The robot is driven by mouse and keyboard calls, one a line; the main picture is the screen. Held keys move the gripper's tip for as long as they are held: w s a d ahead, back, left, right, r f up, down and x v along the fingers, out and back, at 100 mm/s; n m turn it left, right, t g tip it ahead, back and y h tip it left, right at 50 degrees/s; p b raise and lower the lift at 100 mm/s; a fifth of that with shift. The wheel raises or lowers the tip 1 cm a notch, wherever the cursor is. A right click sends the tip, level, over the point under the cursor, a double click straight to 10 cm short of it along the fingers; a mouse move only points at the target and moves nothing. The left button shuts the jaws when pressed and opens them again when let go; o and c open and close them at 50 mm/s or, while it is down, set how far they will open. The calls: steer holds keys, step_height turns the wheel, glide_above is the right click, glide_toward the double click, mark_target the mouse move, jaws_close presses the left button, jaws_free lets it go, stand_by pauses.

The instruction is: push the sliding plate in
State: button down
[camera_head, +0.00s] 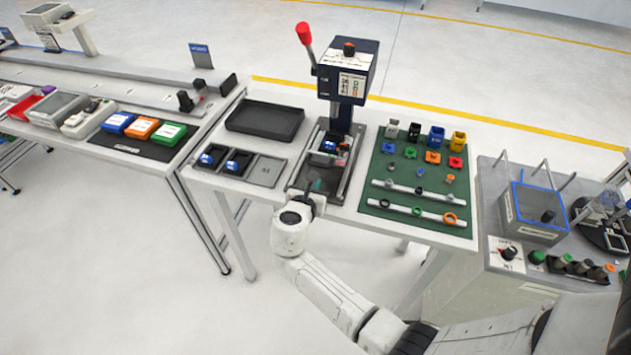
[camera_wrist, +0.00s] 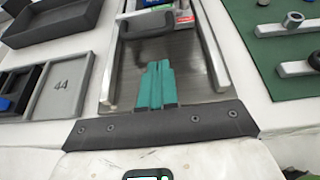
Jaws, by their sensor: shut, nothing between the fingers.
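The sliding plate sits between two metal rails on the press base (camera_head: 302,178), under the dark press head (camera_head: 345,70). A blue part (camera_head: 329,146) rests on the plate, below the head. The plate's dark handle (camera_wrist: 146,25) shows at the top of the wrist view, at the plate's near edge. My gripper (camera_wrist: 155,65) has teal fingers held together, with nothing between them. It points at the handle from the near side, over the bare metal bed (camera_wrist: 190,70); a gap shows between fingertips and handle. In the head view my gripper (camera_head: 316,187) is small at the table's front edge.
A red-knobbed lever (camera_head: 304,35) rises left of the press head. A black tray (camera_head: 265,120) and a grey compartment tray (camera_head: 266,171) stand left. A green mat (camera_head: 400,165) with several coloured parts and rods lies right. Open floor is in front.

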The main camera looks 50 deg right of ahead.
steer(key=v, duration=0.9)
steer(key=shift+a+b, duration=0.3)
steer(key=shift+a, duration=0.05)
steer(key=shift+r, duration=0.1)
steer(key=s+a+f+m+g+y, duration=0.1)
steer(key=s+a+f+m+y, duration=0.1)
steer(key=s+m, duration=0.5)
steer(key=s+a+f+m+g+y, duration=0.1)
steer(key=s+a+f+m+y, duration=0.1)
steer(key=s+a+m+y, duration=0.2)
steer(key=s+a+f+m+g+y+b, duration=0.1)
steer(key=s+a+f+m+y, duration=0.1)
steer(key=s+m+y, duration=0.4)
steer(key=s+a+m, duration=0.1)
steer(key=s+m, duration=0.4)
steer(key=m, duration=0.1)
steer(key=shift+f+g, duration=0.3)
steer(key=shift+g, duration=0.1)
